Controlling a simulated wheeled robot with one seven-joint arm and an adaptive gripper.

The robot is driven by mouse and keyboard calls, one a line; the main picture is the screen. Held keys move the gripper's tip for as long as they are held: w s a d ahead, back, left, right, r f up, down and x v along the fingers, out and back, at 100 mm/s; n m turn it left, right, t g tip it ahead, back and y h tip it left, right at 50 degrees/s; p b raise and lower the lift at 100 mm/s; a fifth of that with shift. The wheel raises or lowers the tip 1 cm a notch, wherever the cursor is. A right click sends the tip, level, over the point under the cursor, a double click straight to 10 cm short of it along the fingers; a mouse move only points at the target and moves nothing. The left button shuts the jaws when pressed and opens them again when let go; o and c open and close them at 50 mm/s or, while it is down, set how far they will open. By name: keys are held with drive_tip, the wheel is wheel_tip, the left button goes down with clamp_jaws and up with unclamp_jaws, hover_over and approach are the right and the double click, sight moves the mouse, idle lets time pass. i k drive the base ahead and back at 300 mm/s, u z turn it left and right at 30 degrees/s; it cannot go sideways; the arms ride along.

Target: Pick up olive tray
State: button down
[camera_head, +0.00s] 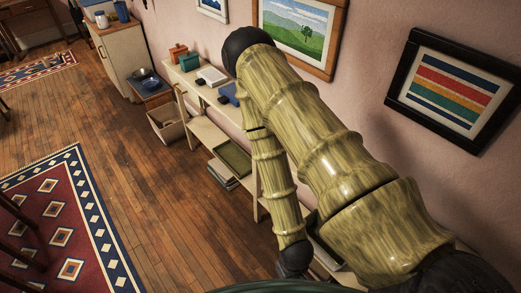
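The olive tray (235,158) lies on the lower shelf of the long pale shelf unit by the wall, left of my arm. It looks shallow and rectangular, and it rests above some flat pale things at its left end. Its right end comes close to my arm in the picture. My bamboo-patterned arm rises from the lower right, bends at a dark joint, and comes down to another dark joint at bottom centre. My gripper's fingers do not show.
On the unit's top stand a terracotta box (178,53), a green box (190,63) and a white tray-like item (212,76). A pale bin (166,124) stands on the floor beyond. A patterned rug (70,225) lies left. Wood floor (170,215) between is clear.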

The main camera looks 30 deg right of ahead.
sight(230, 155)
drive_tip(key=z, duration=0.95)
drive_tip(key=k, duration=0.3)
drive_tip(key=u, duration=1.3)
drive_tip(key=i, duration=1.65)
drive_tip(key=z, duration=0.65)
